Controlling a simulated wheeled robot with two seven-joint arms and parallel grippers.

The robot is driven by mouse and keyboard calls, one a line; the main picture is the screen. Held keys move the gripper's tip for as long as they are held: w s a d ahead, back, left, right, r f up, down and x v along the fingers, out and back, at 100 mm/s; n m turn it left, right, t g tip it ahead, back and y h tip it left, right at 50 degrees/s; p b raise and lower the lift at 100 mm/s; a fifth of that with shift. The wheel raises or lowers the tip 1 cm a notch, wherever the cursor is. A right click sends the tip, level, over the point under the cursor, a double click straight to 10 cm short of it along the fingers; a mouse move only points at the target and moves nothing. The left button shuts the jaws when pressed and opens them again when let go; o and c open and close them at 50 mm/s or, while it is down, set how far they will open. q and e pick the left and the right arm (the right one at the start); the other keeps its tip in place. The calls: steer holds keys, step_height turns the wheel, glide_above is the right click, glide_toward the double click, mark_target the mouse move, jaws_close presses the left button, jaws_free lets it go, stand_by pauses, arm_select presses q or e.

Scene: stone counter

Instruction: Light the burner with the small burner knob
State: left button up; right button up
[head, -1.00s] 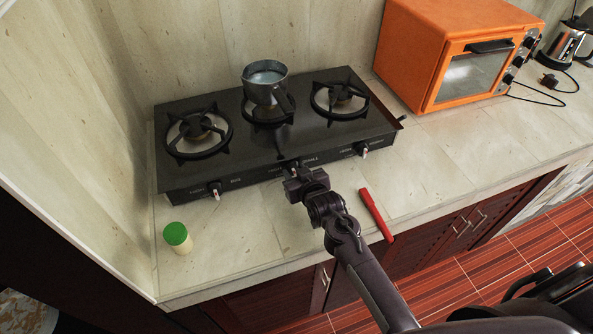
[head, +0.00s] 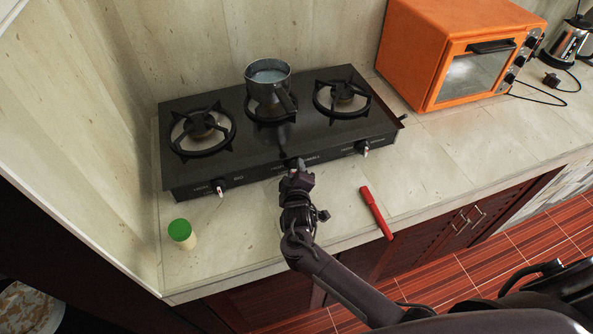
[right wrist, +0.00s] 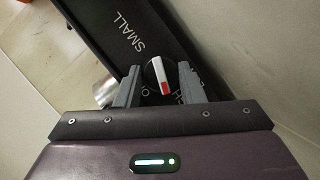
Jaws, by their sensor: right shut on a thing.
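The black stove (head: 235,165) stands against the back wall with three burners along its top. The small burner (head: 268,112) is the middle one, mostly covered by a metal pot (head: 268,80); I see no flame there. The small burner knob (right wrist: 158,77), white with a red end, sits on the stove's front beside the word SMALL. My right gripper (head: 294,167) is at the front middle of the stove and hides this knob in the head view. In the right wrist view its two fingers (right wrist: 159,88) are shut on the knob, one on each side. My left gripper is not in view.
Other knobs (head: 219,188) (head: 363,149) sit left and right on the stove front. A green-lidded shaker (head: 181,234) and a red lighter-like stick (head: 376,212) lie apart on the counter (head: 440,160). An orange oven (head: 425,50) stands right of the stove.

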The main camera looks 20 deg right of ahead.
steer(key=shift+a+f+n+t+h+b, duration=0.1)
steer(key=shift+n+t+h+b, duration=0.4)
steer(key=shift+n, duration=1.1)
steer(key=o, duration=1)
